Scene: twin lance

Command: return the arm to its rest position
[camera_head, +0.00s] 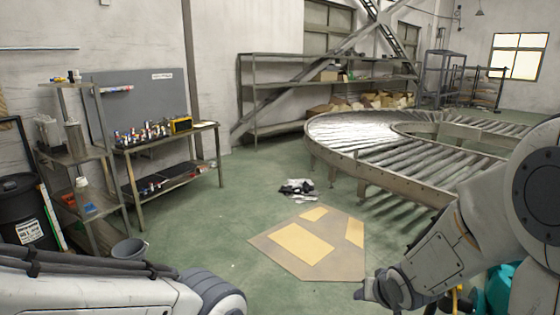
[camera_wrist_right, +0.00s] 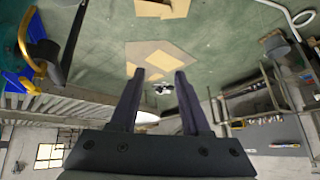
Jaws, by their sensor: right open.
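My right arm (camera_head: 440,250) comes in from the right in the head view, bent, with its lower end hanging over the floor near the bottom edge. In the right wrist view my right gripper (camera_wrist_right: 160,73) has its two dark fingers spread apart, with nothing between them but the floor beyond. My left arm (camera_head: 110,290) crosses the bottom left corner of the head view. Its rounded joint shows, but its gripper is out of the picture.
A brown mat with yellow patches (camera_head: 262,243) and a black-and-white heap (camera_head: 297,188) lie on the green floor. A curved roller conveyor (camera_head: 345,160) stands right. A workbench (camera_head: 165,140), small shelf (camera_head: 75,158) and bucket (camera_head: 129,249) stand left. The middle floor is open.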

